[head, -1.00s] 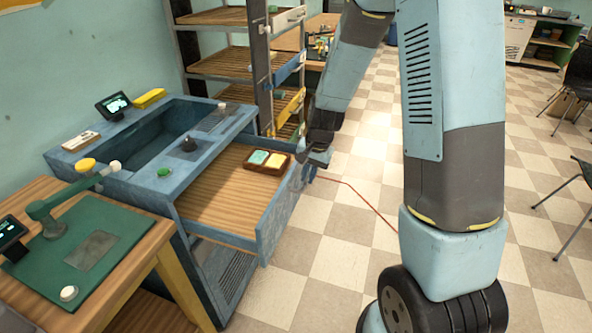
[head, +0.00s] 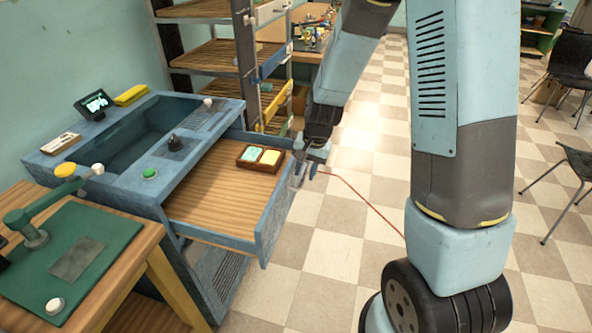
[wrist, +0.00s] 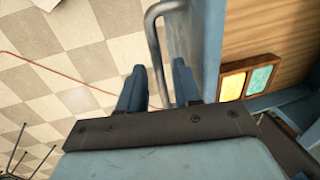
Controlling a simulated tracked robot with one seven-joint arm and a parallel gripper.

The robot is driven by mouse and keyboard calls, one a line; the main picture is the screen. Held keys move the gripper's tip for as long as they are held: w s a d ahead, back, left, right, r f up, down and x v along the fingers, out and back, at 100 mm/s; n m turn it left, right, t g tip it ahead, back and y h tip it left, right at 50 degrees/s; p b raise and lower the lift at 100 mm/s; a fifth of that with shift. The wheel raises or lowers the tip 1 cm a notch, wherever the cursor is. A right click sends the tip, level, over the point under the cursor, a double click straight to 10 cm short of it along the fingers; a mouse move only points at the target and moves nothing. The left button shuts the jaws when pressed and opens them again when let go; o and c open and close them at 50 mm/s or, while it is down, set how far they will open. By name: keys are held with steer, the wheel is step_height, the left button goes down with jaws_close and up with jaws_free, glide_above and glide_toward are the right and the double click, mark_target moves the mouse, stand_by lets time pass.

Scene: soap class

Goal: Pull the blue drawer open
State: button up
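The large blue drawer (head: 270,222) under the sink counter stands well out, its wooden bottom showing. A brown tray (head: 242,163) with a green and a yellow block lies inside. My gripper (head: 312,168) is at the outer side of the drawer front. In the wrist view, the drawer front (wrist: 204,40) is to the right of the fingers. The grey bar handle (wrist: 152,28) runs down between my two fingers (wrist: 159,72). The fingers are apart, with gaps showing beside the bar; contact is not clear.
The blue sink counter (head: 190,160) stands behind the drawer. A wooden table (head: 130,232) with a green mat is at the front left. A shelf rack (head: 243,60) stands behind. Checkered floor (head: 330,250) is free in front; chairs (head: 568,75) are far right.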

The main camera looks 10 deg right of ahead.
steer(key=shift+o, duration=0.3)
steer(key=shift+s, duration=0.1)
step_height(320, 180, up, 13)
steer(key=d, duration=0.2)
steer(key=shift+s+d+r, duration=0.2)
steer(key=shift+s, duration=0.25)
steer(key=s+d+r+n+t, duration=0.1)
steer(key=s+d+r, duration=0.2)
steer(key=s+r, duration=0.2)
steer(key=s+d+r+n+t+h, duration=0.1)
steer(key=s+d+r, duration=0.3)
steer(key=s, duration=0.5)
steer(key=s+d+r+n+t+h, duration=0.1)
steer(key=s+d+r+n+t, duration=0.1)
steer(key=s+r, duration=0.4)
steer(key=shift+s+d+r+t, duration=0.4)
steer(key=shift+d+r, duration=0.35)
steer(key=shift+r, duration=0.15)
